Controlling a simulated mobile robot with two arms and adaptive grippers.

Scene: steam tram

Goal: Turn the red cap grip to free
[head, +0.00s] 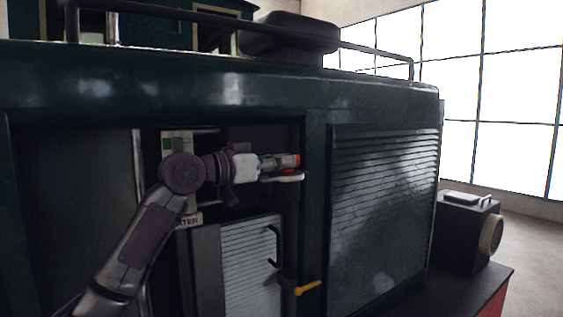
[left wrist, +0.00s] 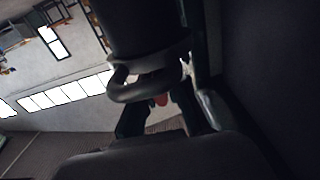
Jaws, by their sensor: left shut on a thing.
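The red cap grip (head: 298,159) shows as a small red piece at the fingertips of my left gripper (head: 286,167), in front of the dark opening in the tram's green side. My left gripper is shut on it. In the left wrist view a small red-orange patch of the grip (left wrist: 161,99) shows between the dark fingers; the rest is hidden by the gripper. Which way the grip is turned cannot be told. My right gripper is not in view.
A slatted light panel (head: 250,265) with a dark handle stands below the gripper. A yellow lever (head: 308,287) sticks out at lower right of it. A louvred green panel (head: 383,215) lies to the right. A dark box lamp (head: 467,232) stands beyond the tram's corner.

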